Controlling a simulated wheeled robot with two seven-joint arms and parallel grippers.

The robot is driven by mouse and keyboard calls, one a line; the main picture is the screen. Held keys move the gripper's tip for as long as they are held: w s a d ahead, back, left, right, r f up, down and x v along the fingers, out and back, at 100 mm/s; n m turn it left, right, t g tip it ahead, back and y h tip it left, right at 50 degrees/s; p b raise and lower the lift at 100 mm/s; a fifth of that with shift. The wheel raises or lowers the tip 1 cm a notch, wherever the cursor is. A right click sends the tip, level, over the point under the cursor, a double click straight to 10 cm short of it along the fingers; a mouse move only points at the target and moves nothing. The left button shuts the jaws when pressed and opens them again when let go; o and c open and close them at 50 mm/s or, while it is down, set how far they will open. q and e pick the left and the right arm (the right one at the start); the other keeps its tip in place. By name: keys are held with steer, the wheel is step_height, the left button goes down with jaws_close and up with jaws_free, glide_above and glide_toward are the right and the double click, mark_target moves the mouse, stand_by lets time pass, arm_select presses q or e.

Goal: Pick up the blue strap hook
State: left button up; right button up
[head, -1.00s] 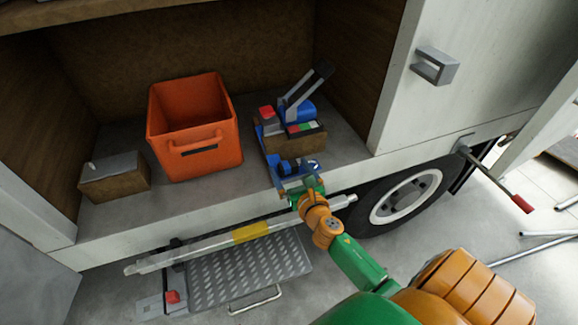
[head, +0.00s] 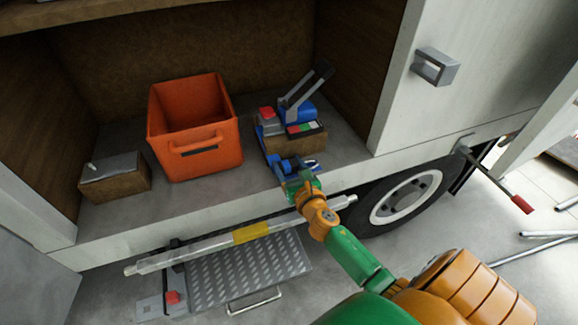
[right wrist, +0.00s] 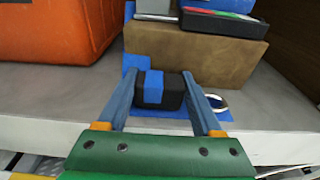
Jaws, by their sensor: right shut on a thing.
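The blue strap hook shows in the right wrist view as a black block with a blue band (right wrist: 155,90), lying on a blue strap (right wrist: 128,84) at the compartment's front edge. A metal ring (right wrist: 217,103) lies just right of it, outside the right finger. In the head view, the strap (head: 268,150) runs along the left side of a brown box. My right gripper (right wrist: 160,80) is shut on the black block, with one finger on each side. In the head view my right gripper (head: 292,174) covers part of it. My left gripper is not in view.
The brown box (head: 296,143) stands behind the gripper with tools on top (head: 298,108). An orange bin (head: 205,155) is to the left, with a smaller box (head: 116,180) beyond it. The side wall (head: 348,80) bounds the right. Floor between bin and strap is narrow.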

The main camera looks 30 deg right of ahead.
step_height(320, 180, up, 4)
steer(key=shift+s+a+f+p, duration=0.1)
steer(key=shift+s+p, duration=0.05)
steer(key=shift+p, duration=0.95)
steer(key=s+a+r+p, duration=0.2)
steer(key=s+a+r, duration=0.4)
steer(key=s, duration=0.6)
step_height(320, 180, up, 3)
steer(key=shift+a+f, duration=0.15)
steer(key=shift+a, duration=0.05)
